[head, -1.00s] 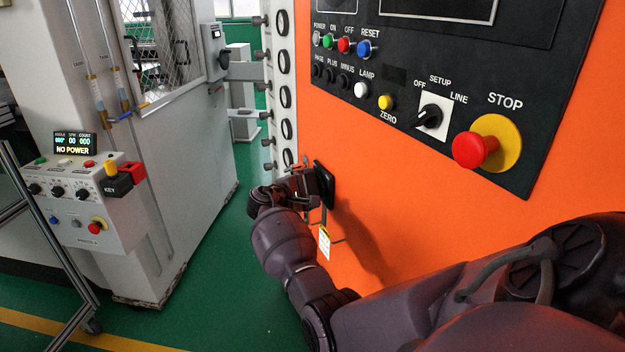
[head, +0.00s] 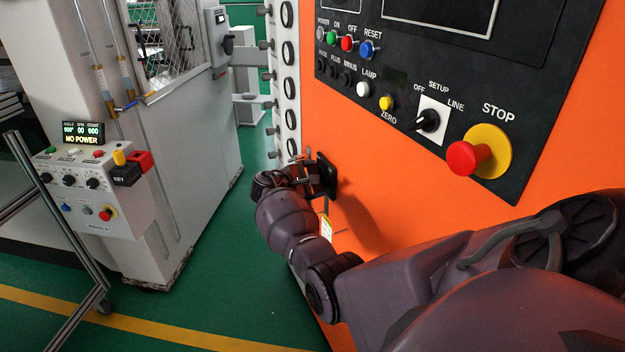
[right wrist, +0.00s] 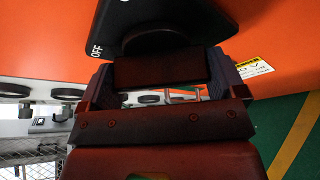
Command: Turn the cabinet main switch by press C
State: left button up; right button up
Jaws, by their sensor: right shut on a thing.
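The main switch (head: 326,176) is a black plate with a handle on the side of the orange cabinet (head: 390,210). In the right wrist view its black plate (right wrist: 180,15) shows the word OFF at its left, and the dark handle block (right wrist: 160,69) sits between my fingers. My right gripper (head: 308,175) is at the switch, shut on the handle; it also shows in the right wrist view (right wrist: 165,82). The handle's exact angle is hard to tell in the head view. My left gripper is not in view.
A black panel (head: 400,90) with buttons, a selector and a red stop button (head: 468,158) is above my right arm. At the left, a control box (head: 95,190) reads NO POWER beside a white machine (head: 190,140).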

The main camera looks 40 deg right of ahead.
jog(key=o, duration=0.6)
jog(key=shift+o, duration=0.2)
jog(key=v, duration=1)
jog(key=shift+a, duration=0.4)
jog(key=shift+r, duration=0.1)
